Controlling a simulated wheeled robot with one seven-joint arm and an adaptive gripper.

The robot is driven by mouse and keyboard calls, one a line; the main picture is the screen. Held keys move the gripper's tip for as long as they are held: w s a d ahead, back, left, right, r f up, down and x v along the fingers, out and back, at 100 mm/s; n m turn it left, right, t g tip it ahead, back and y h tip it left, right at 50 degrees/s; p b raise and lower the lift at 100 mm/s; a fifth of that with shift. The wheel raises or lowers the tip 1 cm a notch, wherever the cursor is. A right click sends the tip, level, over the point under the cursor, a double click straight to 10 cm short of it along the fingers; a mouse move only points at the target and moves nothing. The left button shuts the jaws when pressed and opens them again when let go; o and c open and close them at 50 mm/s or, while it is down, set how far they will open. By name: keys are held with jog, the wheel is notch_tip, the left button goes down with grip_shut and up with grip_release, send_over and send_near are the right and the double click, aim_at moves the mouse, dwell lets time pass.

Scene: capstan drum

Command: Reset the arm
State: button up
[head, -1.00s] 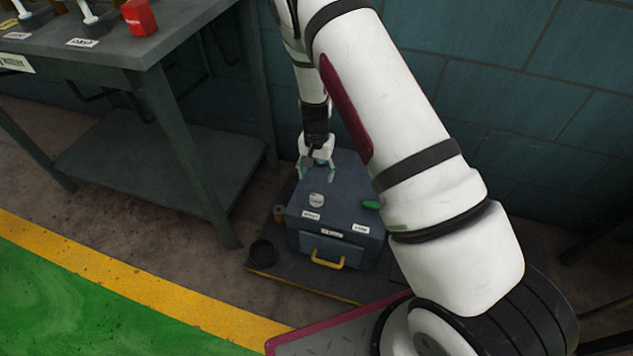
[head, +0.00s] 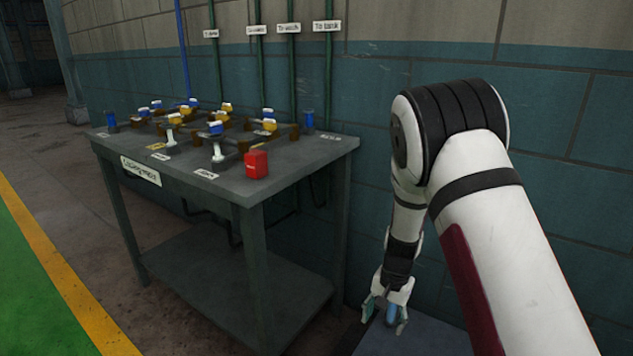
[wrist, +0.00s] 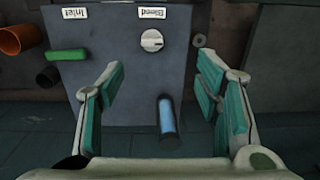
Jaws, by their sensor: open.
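My gripper (head: 386,308) hangs at the end of my arm, pointing down over the top of a dark grey box (head: 433,337). In the wrist view my gripper (wrist: 165,100) is open, its two green-padded fingers spread wide apart. A blue cylindrical peg or handle (wrist: 167,117) stands on the box between the fingers, with space on both sides. It touches neither finger. The box top (wrist: 120,80) also carries a white round knob (wrist: 152,40) by a "Bleed" label and a green piece (wrist: 67,55) by an "Inlet" label.
A grey workbench (head: 230,185) with several blue and yellow valve handles and a red block (head: 256,164) stands to the left. A tiled wall (head: 560,190) is close behind my arm. An orange cup-like thing (wrist: 12,40) lies beside the box. Open floor (head: 60,210) is at far left.

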jog(key=s+a+r+n+y, duration=0.1)
jog(key=s+r+n, duration=0.1)
jog(key=s+r, duration=0.85)
jog(key=s+a+r+n+y, duration=0.15)
jog(key=s+r, duration=0.35)
jog(key=r, duration=1)
jog(key=s+d+r+n+h, duration=0.2)
jog(key=s+r, duration=0.1)
jog(key=s, duration=1)
jog(key=s+d+r+n+h, duration=0.1)
jog(key=s+r, duration=0.1)
jog(key=s, duration=1)
notch_tip(320, 180, up, 32)
jog(key=t+p, duration=0.4)
jog(key=p, duration=2.6)
jog(key=shift+w+d, duration=0.2)
jog(key=shift+d, duration=0.2)
jog(key=shift+f, duration=0.1)
